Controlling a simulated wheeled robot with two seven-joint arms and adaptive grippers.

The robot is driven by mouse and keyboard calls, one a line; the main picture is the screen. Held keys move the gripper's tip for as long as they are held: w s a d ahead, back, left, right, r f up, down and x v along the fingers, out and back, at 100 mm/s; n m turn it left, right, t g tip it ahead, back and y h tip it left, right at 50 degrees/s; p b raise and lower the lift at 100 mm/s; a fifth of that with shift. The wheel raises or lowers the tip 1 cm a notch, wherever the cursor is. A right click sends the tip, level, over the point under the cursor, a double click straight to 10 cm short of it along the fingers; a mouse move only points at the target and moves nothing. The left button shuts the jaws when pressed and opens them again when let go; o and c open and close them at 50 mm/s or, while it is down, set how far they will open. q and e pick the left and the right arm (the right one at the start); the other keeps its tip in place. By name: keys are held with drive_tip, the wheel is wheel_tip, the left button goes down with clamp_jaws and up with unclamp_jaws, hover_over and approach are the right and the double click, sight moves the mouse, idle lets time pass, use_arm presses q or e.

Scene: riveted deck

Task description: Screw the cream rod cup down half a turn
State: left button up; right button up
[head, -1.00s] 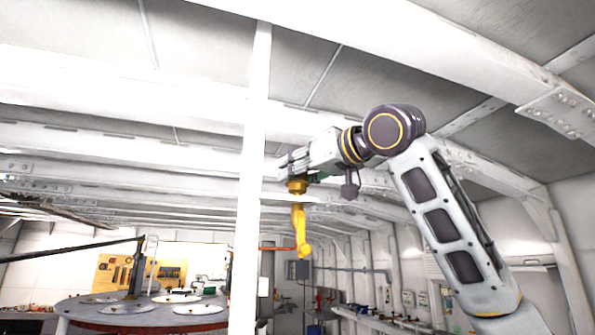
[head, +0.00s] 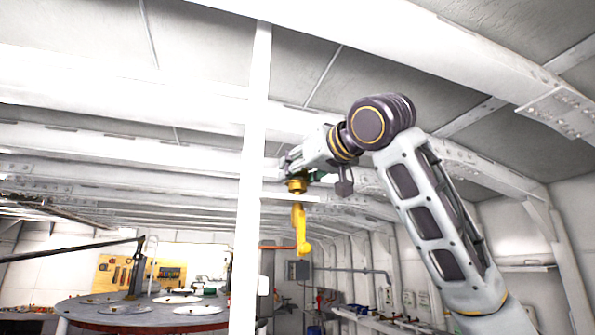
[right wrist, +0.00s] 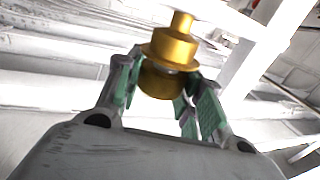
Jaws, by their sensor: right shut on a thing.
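My right gripper (head: 290,171) is up under the ceiling beams, right of the white post. Its green-padded fingers, also in the right wrist view (right wrist: 166,88), are shut on a stepped, gold-coloured round cup (right wrist: 171,55) with a wide flange and a narrow stem. The same gold cup (head: 297,186) shows small in the head view. A yellow bent piece (head: 301,228) hangs just below it; whether they join I cannot tell. No cream-coloured cup can be made out. My left gripper is not in view.
The white post (head: 252,170) stands close left of the gripper. White beams (head: 130,150) run overhead. A round grey table (head: 140,312) with pale discs is at the lower left, and a bench with pipes lies at the back right.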

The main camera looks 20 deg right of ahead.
drive_tip(key=o, duration=1)
drive_tip(key=shift+o, duration=0.2)
drive_tip(key=v, duration=1.2)
